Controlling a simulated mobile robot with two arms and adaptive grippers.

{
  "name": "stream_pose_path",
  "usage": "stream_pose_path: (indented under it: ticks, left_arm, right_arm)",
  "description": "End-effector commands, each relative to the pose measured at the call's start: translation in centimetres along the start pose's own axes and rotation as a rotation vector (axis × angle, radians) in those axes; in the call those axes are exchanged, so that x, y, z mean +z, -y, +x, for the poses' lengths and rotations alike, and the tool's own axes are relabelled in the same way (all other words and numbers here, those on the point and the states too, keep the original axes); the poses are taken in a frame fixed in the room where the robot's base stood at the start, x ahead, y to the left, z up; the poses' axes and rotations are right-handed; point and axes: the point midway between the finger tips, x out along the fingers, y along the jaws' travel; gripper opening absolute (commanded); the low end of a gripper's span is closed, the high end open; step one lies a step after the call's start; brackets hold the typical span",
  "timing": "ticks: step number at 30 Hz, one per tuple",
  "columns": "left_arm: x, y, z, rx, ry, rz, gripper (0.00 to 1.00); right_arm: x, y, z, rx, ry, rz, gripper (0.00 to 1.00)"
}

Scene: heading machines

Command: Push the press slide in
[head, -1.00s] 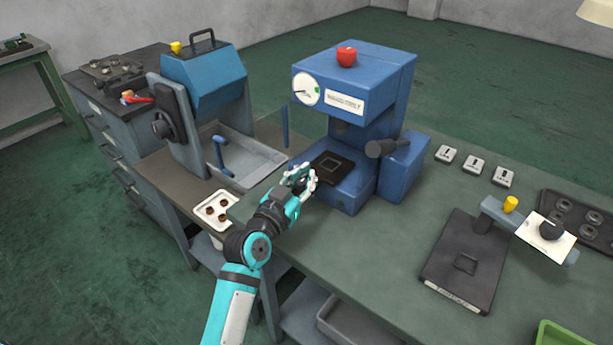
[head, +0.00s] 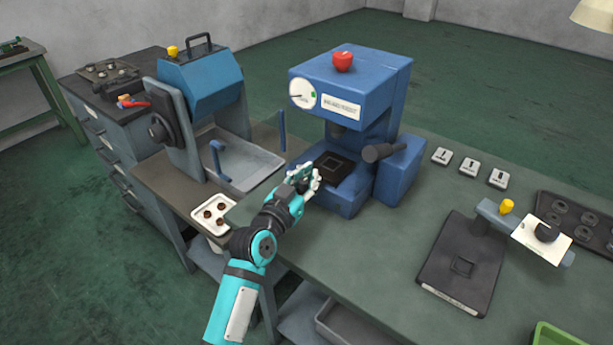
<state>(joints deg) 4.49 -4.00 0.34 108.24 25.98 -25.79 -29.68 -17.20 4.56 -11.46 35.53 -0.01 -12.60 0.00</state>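The blue press (head: 352,85) stands on the green bench, with a red knob on top and a dial on its front. Its black slide (head: 333,166), a flat plate with a square recess, lies in the opening at the bottom of the press. My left gripper (head: 306,180) is at the front left of the slide, very close to it. Its fingers point toward the press. I cannot tell whether it touches the slide or how far its fingers are apart. My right gripper is not in view.
A blue-hooded machine (head: 203,80) with a grey tray stands to the left. A white tray with brown parts (head: 213,214) lies near my arm. A black fixture (head: 463,262) and several white switch boxes (head: 469,167) are on the right.

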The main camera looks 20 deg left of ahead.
Motion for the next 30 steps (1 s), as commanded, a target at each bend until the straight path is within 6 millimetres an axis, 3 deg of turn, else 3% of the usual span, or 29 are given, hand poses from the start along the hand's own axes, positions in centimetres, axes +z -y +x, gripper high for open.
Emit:
stream_pose_path:
  ticks: [2, 9, 20, 23, 30]
  left_arm:
    - [0.0, -0.3, 0.0, 0.006, 0.001, -0.004, 0.14]
    - [0.0, -0.1, 0.0, 0.002, 0.000, -0.002, 0.46]
    - [0.1, 0.0, -0.5, 0.000, 0.001, 0.001, 0.47]
    - [0.1, 0.0, -1.9, -0.001, 0.002, 0.002, 0.47]
    - [0.2, 0.0, -7.0, 0.001, 0.004, 0.002, 0.47]
  right_arm:
    - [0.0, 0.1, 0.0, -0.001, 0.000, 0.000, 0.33]
    - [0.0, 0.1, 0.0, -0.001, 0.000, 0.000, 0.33]
    - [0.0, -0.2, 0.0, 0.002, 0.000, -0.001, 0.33]
    - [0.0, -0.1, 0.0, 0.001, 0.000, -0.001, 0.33]
    - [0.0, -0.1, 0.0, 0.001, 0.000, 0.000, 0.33]
